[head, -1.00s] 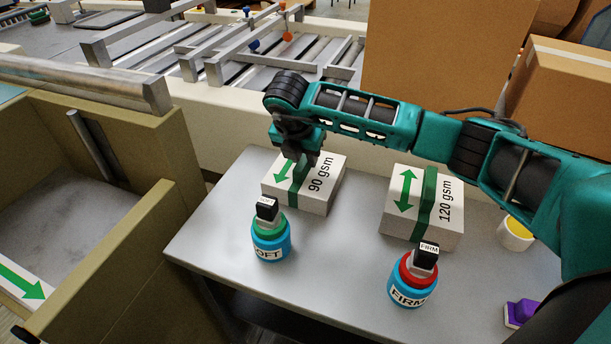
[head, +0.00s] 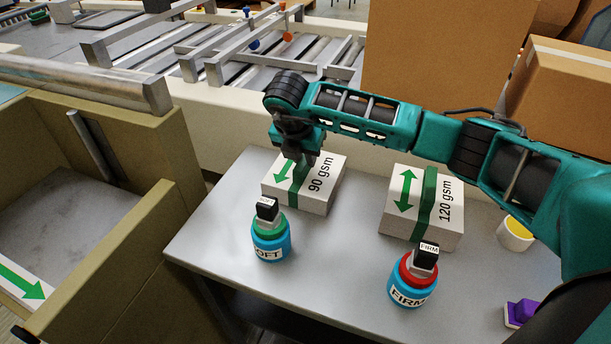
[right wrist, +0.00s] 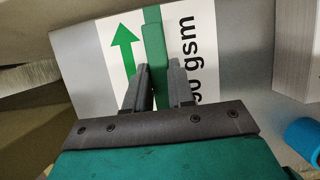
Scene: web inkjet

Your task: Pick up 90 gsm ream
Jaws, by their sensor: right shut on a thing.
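The 90 gsm ream (head: 318,190) is a white block with a green band and a green double arrow. It lies on the grey table at its back left. My right gripper (head: 302,160) is over its top from above. In the right wrist view the two fingers (right wrist: 158,80) are shut on the raised green band (right wrist: 153,45) across the ream's top. The "90 gsm" print (right wrist: 192,60) is partly hidden by the right finger. The ream appears to rest on the table. My left gripper is not in view.
A 120 gsm ream (head: 445,225) lies to the right. A SOFT bottle (head: 270,240) and a FIRM bottle (head: 410,285) stand in front. A yellow-filled cup (head: 515,234) and a purple item (head: 522,313) are at right. A walled bin (head: 150,220) is at left; cardboard boxes (head: 430,60) stand behind.

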